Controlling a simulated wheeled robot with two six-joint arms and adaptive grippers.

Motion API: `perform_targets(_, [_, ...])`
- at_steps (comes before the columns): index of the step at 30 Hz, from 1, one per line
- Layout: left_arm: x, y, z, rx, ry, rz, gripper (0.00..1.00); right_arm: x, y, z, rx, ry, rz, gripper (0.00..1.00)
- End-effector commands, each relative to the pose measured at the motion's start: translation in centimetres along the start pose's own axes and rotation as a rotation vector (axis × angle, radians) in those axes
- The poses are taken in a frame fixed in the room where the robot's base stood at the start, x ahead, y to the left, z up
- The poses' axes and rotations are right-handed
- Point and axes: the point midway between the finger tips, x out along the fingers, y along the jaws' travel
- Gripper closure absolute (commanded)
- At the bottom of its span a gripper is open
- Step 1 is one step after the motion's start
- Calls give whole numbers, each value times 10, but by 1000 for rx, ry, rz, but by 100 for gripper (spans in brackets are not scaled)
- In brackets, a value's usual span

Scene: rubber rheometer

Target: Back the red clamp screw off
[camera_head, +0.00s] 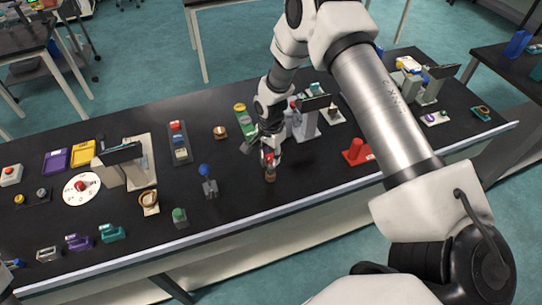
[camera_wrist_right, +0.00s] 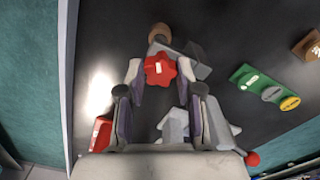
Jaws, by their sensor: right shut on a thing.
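The red clamp screw (camera_wrist_right: 159,70) has a lobed, star-shaped knob with a pale mark on it. In the right wrist view it sits between the fingertips of my right gripper (camera_wrist_right: 160,74), which is shut on it. In the head view this gripper (camera_head: 268,158) points down near the table's front middle, and the red knob shows only as a small patch. A grey block (camera_wrist_right: 196,62) and a round brown part (camera_wrist_right: 159,33) show just beyond the knob. My left gripper cannot be made out.
A blue-knobbed stand (camera_head: 210,187) and a green-knobbed block (camera_head: 180,218) stand to the left on the black table. A red block (camera_head: 356,152) lies to the right. A grey device (camera_head: 306,122) stands close behind the gripper. Bare table lies between the gripper and the red block.

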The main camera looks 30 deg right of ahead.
Motion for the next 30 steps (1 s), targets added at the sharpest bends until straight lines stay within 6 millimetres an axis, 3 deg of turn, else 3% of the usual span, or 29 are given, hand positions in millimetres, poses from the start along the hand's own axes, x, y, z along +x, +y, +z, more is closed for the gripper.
perform_targets(6, [7, 0, 0, 0, 0, 0, 46, 1, 0, 0, -303, 0, 0, 100])
perform_targets(15, [8, 0, 0, 0, 0, 0, 46, 2, 0, 0, -351, -1, 1, 100])
perform_targets(22, [16, 0, 0, 0, 0, 0, 46, 2, 0, 0, -692, -1, 2, 100])
perform_targets(30, [15, 0, 0, 0, 0, 0, 46, 1, 0, 0, -719, -2, 2, 100])
